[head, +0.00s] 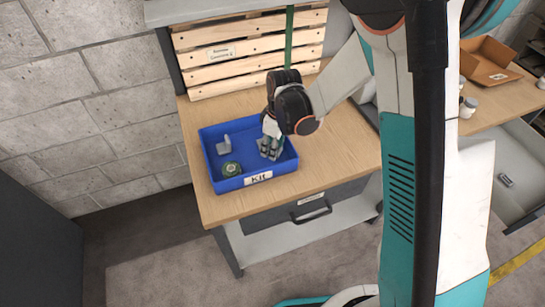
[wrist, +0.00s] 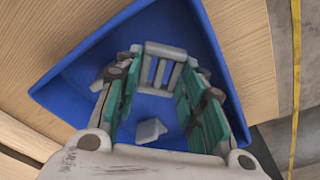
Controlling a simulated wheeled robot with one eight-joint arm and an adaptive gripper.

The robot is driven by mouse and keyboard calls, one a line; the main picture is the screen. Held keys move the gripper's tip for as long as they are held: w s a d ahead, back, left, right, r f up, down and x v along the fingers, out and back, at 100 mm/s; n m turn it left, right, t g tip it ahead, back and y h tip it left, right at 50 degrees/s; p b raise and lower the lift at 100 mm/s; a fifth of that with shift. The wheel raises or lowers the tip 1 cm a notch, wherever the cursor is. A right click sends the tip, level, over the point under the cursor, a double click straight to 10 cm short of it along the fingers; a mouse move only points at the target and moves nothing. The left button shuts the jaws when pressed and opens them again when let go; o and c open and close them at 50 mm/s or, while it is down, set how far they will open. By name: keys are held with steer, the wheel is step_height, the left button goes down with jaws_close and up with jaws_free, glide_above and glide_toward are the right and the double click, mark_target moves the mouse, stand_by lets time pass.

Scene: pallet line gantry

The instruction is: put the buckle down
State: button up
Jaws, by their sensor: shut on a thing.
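The buckle (wrist: 164,68), a grey slotted piece, sits between the teal-padded fingers of my gripper (wrist: 160,85) in the wrist view. My gripper (head: 268,150) is shut on it and points down inside the right part of the blue kit bin (head: 212,175). The fingers mostly hide the buckle in the head view. I cannot tell whether the buckle touches the bin floor. In the wrist view the blue bin (wrist: 85,90) surrounds the fingers.
A grey bracket (head: 224,146) and a green round part (head: 231,169) lie in the bin's left part. The bin stands on a wooden bench (head: 335,150). A slatted wooden pallet (head: 235,53) stands behind.

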steer(key=shift+f+b, duration=0.65)
steer(key=shift+f, duration=1.65)
steer(key=shift+f, duration=0.1)
steer(key=o, duration=1.1)
